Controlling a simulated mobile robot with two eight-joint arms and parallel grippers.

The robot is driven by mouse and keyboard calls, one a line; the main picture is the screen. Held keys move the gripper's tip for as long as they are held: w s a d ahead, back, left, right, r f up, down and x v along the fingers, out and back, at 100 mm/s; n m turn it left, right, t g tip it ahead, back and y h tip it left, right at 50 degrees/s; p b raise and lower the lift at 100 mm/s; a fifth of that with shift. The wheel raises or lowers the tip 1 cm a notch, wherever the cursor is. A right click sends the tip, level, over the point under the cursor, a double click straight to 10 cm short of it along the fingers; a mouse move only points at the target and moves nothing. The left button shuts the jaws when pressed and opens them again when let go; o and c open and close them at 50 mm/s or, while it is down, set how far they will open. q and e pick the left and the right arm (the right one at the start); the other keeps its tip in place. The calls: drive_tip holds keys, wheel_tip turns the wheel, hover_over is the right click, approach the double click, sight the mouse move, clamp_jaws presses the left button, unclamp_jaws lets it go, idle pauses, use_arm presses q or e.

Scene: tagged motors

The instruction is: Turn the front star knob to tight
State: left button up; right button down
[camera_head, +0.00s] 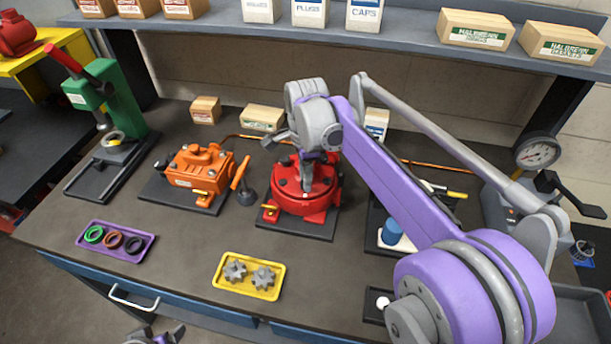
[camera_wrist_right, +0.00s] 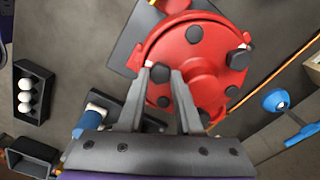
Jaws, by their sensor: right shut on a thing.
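The red motor (camera_head: 290,202) stands on a dark base plate, with several dark knobs on its round top. My right gripper (camera_head: 306,188) comes down onto it from above. In the right wrist view the red motor (camera_wrist_right: 205,60) fills the upper middle, and my right gripper (camera_wrist_right: 161,76) has its fingers on either side of a dark star knob (camera_wrist_right: 160,73) near the motor's rim. The gripper is shut on that knob. In the head view the fingers largely hide it. My left gripper (camera_head: 156,336) shows only partly at the bottom edge; its jaws are unclear.
An orange motor (camera_head: 195,170) stands left of the red one. A yellow tray (camera_head: 247,288) with grey gears and a purple tray (camera_head: 117,254) with rings lie in front. A green press (camera_head: 110,100) stands at left, and a gauge (camera_head: 537,153) at right.

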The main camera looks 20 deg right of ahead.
drive_tip(key=m, duration=0.5)
drive_tip(key=shift+r+m, duration=0.1)
drive_tip(key=shift+m, duration=0.2)
idle(0.4)
drive_tip(key=c, duration=0.6)
unclamp_jaws()
